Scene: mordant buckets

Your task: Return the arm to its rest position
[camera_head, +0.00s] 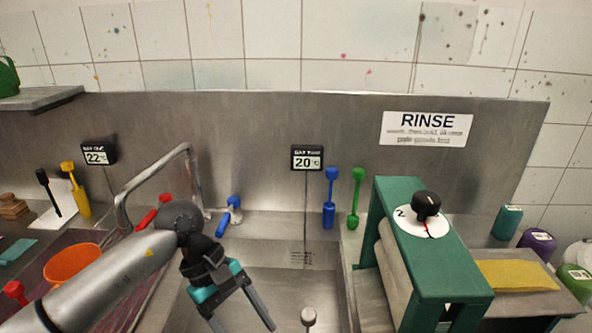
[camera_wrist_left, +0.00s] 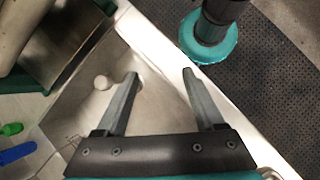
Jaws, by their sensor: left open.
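My left arm comes in from the lower left in the head view, and its gripper (camera_head: 244,315) hangs over the steel sink basin (camera_head: 285,283). The fingers are apart with nothing between them. In the left wrist view the open gripper (camera_wrist_left: 158,85) spans the sink's front rim, with the basin on one side and a dark perforated mat (camera_wrist_left: 262,85) on the other. A teal and black round part (camera_wrist_left: 210,38) shows beyond the fingertips; I cannot tell what it belongs to. My right gripper is not clearly in view.
A faucet (camera_head: 150,172) with a blue tap handle (camera_head: 233,203) stands behind my arm. An orange bucket (camera_head: 72,264) is at left. A green wringer frame (camera_head: 440,255) stands at right. Blue (camera_head: 329,205) and green (camera_head: 355,200) tools lean on the backsplash. The basin's middle is clear.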

